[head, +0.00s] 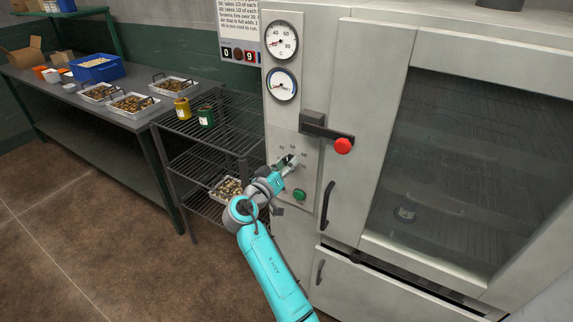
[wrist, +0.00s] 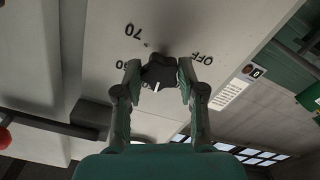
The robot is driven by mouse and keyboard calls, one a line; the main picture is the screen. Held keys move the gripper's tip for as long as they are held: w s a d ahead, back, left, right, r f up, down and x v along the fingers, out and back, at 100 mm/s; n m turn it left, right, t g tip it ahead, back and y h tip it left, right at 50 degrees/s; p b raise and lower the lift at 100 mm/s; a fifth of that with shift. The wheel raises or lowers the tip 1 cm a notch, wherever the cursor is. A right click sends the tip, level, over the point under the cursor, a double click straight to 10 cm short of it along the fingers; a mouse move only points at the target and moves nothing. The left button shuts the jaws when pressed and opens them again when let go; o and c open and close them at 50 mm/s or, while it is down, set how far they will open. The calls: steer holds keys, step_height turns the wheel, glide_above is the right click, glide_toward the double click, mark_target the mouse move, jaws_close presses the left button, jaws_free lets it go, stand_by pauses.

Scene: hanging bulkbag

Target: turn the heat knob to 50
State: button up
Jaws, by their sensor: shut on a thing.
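The heat knob (wrist: 160,70) is dark and lobed, on a pale panel (wrist: 205,40) with printed marks around it. In the wrist view, "70" and "OFF" are readable; another number at the left is partly covered by a finger. A short white line on the knob points down in the picture, towards my palm. My gripper (wrist: 158,78) is shut on the knob, one finger on each side. In the head view, my gripper (head: 286,164) is at the panel and mostly hides the knob; the numbers there are too small to read surely.
A green button (head: 299,195) sits just below the knob. A lever with a red ball (head: 343,146) juts out up and right. Two round gauges (head: 281,62) are above. A wire rack (head: 225,130) with cans stands left, beside a table with trays (head: 135,104).

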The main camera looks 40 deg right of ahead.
steer(key=shift+f+m, duration=0.1)
steer(key=shift+m, duration=0.5)
steer(key=o, duration=1.1)
steer(key=shift+o, duration=0.2)
steer(key=v, duration=1.2)
